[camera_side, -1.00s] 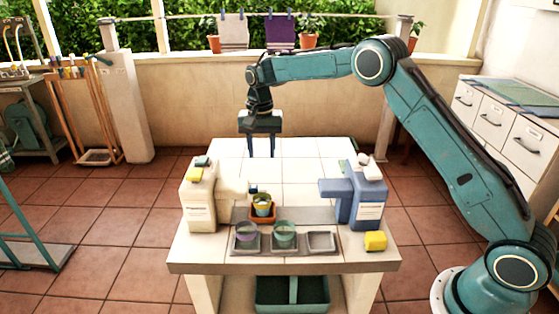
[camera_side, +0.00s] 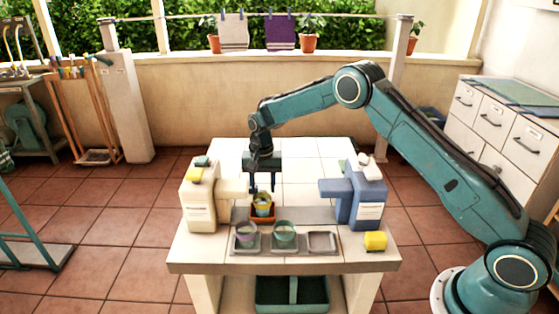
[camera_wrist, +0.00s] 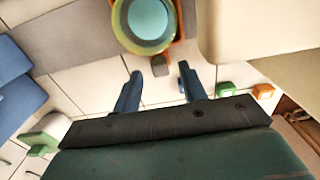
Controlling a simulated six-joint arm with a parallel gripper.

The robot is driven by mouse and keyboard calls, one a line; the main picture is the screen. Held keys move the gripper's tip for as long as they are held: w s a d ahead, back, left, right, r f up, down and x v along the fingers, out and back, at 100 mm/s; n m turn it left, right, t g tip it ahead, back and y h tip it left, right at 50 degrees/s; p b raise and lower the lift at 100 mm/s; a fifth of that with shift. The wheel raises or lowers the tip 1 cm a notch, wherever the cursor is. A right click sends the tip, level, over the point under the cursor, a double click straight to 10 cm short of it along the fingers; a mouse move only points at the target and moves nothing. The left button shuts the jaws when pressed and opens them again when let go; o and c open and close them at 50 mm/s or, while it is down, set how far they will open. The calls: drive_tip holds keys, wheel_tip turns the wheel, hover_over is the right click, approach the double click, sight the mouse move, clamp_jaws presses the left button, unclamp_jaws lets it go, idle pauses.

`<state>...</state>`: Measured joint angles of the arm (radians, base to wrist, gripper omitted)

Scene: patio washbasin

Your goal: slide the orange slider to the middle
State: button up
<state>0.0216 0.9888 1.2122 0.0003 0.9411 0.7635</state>
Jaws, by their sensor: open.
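The orange slider (camera_side: 263,219) sits on a grey track (camera_side: 312,215), towards the left dispenser. A yellow-green cup (camera_side: 263,205) stands in it. In the wrist view the cup (camera_wrist: 148,20) shows pale blue contents, and little of the orange slider (camera_wrist: 177,52) is visible. A small brown-grey tab (camera_wrist: 161,67) sticks out from the slider towards my gripper. My gripper (camera_side: 262,190) is open and points down just behind the slider. In the wrist view its two fingertips (camera_wrist: 160,70) stand on either side of the tab, with gaps; contact cannot be told.
A cream dispenser (camera_side: 201,205) stands left of the track and a blue dispenser (camera_side: 367,205) right. In front, a purple-filled cup (camera_side: 246,232) and a green cup (camera_side: 285,232) stand in grey trays beside an empty tray (camera_side: 322,241). A yellow block (camera_side: 375,240) lies front right.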

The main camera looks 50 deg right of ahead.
drive_tip(key=shift+f, duration=0.75)
clamp_jaws()
drive_tip(key=shift+d, duration=0.1)
drive_tip(key=shift+s+d, duration=2.05)
drive_tip(key=shift+s, duration=0.05)
drive_tip(key=shift+r, duration=0.1)
unclamp_jaws()
